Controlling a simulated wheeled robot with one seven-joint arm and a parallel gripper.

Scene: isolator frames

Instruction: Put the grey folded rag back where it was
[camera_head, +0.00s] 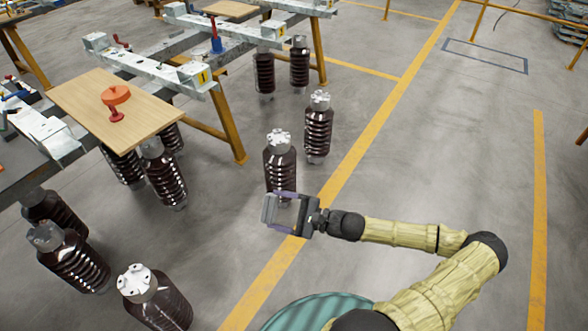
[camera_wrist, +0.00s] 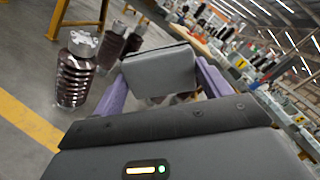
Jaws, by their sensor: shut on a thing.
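The grey folded rag (camera_wrist: 160,72) is a flat grey block held between the two purple fingers of my gripper (camera_wrist: 158,85) in the wrist view. In the head view my gripper (camera_head: 284,212) is stretched out over the floor in front of a brown insulator, with the rag (camera_head: 268,209) at its tips. The gripper is shut on the rag and is clear of the tables. Part of the rag's lower side is hidden by the gripper body.
A wooden board (camera_head: 75,97) with an orange-red object (camera_head: 116,97) lies on the frame at the left. Several brown ribbed insulators (camera_head: 317,132) stand below and beside the frames. Yellow trestle legs (camera_head: 232,135) reach the floor. The floor (camera_head: 440,140) to the right is open.

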